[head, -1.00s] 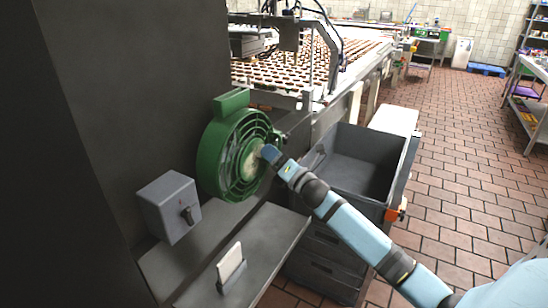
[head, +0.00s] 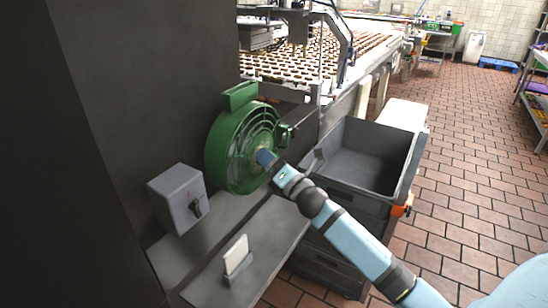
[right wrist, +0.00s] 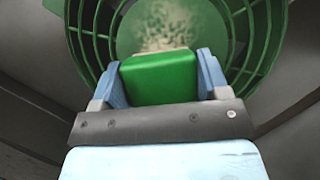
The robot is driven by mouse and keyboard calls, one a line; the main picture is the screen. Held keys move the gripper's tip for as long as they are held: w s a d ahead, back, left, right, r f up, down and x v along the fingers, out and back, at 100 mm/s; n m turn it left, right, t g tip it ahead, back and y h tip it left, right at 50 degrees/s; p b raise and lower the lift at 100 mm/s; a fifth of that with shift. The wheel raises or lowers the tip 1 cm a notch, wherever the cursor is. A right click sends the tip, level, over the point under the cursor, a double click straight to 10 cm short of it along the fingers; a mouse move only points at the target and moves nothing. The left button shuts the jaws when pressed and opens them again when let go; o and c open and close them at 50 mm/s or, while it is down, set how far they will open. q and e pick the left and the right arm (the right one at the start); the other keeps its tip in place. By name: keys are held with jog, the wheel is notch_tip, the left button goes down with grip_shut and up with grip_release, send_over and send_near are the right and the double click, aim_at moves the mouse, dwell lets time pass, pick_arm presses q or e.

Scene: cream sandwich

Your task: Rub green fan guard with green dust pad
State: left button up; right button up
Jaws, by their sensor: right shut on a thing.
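The green fan guard (head: 240,145) is a round ring grille fixed beside the dark wall panel in the head view. Its rings and hub also fill the top of the right wrist view (right wrist: 240,40), with a pale, dusty patch at the hub. My right gripper (right wrist: 160,75) is shut on the green dust pad (right wrist: 158,78), which lies between its two blue fingers. In the head view my right gripper (head: 266,158) is in front of the guard's centre and hides part of it. I cannot tell whether the pad touches the guard. My left gripper is not in view.
A grey switch box (head: 178,198) is left of the guard. Below it, a metal shelf (head: 205,270) bears a white card in a holder (head: 237,257). A dark crate (head: 365,160) stands right, near my arm. A conveyor with several round biscuits (head: 320,62) runs behind.

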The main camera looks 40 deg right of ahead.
jog(key=shift+s+a, duration=0.3)
jog(key=shift+a, duration=0.4)
jog(key=shift+s+a, duration=0.25)
jog(key=shift+a, duration=0.45)
jog(key=shift+r+p, duration=0.7)
jog(key=shift+p, duration=0.15)
jog(key=shift+w+d+f+b, duration=0.15)
jog(key=shift+w+d, duration=0.4)
jog(key=shift+d, duration=0.85)
jog(key=shift+w+d+r+b, duration=0.15)
jog(key=shift+w+d, duration=0.45)
jog(key=shift+d, duration=0.8)
jog(key=shift+w+d+f+b, duration=0.1)
jog(key=shift+w+d+b, duration=0.3)
jog(key=shift+d, duration=1)
jog(key=shift+w, duration=0.15)
jog(key=s+d, duration=0.2)
jog(key=s, duration=0.3)
jog(key=shift+s+d, duration=0.15)
jog(key=shift+s, duration=0.15)
jog(key=shift+s, duration=0.1)
jog(key=s, duration=0.1)
jog(key=s+d, duration=0.1)
jog(key=shift+s, duration=0.3)
